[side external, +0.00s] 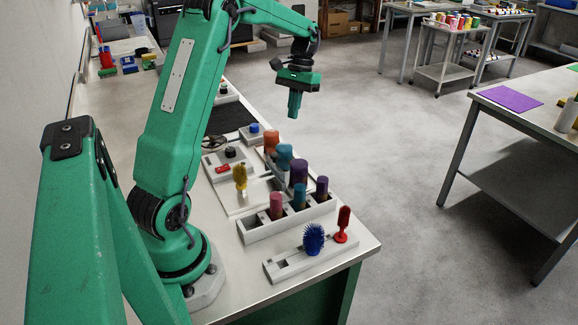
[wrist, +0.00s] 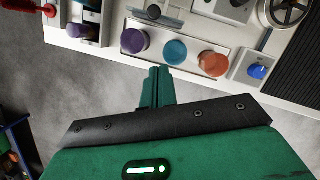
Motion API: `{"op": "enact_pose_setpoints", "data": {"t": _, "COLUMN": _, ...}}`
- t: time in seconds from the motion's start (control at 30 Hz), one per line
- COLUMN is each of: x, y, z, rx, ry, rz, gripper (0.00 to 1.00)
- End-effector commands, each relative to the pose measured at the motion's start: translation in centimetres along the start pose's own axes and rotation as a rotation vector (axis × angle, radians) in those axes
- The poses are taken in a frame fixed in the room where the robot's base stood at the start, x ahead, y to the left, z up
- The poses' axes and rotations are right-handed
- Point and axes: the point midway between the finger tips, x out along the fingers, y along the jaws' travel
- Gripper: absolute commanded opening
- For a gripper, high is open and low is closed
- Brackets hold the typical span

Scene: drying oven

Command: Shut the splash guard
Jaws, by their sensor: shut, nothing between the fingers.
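My gripper (side external: 295,113) is shut and empty. It hangs fingers down above the floor side of the bench, higher than the things on the bench top. In the wrist view its shut fingers (wrist: 159,73) point toward a row of round pieces, apart from them. I cannot pick out the splash guard with certainty in either view. A thin greyish strip stands behind the orange, teal and purple cylinders, but I cannot tell whether it is the guard.
An orange cylinder (side external: 271,143), a teal cylinder (side external: 284,157) and a tall purple cylinder (side external: 298,172) stand near the bench edge. A blue button (wrist: 257,71) sits beside the row. Open floor lies right.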

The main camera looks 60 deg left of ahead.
Motion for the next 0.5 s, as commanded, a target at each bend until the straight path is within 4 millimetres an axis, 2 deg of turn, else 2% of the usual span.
{"op": "enact_pose_setpoints", "data": {"t": 0.4, "x": 6.5, "y": -0.1, "z": 0.1, "rx": 0.0, "ry": -0.004, "rz": 0.001, "gripper": 0.0}}
{"op": "enact_pose_setpoints", "data": {"t": 0.5, "x": 7.4, "y": -0.2, "z": 0.5, "rx": 0.0, "ry": -0.001, "rz": 0.001, "gripper": 0.0}}
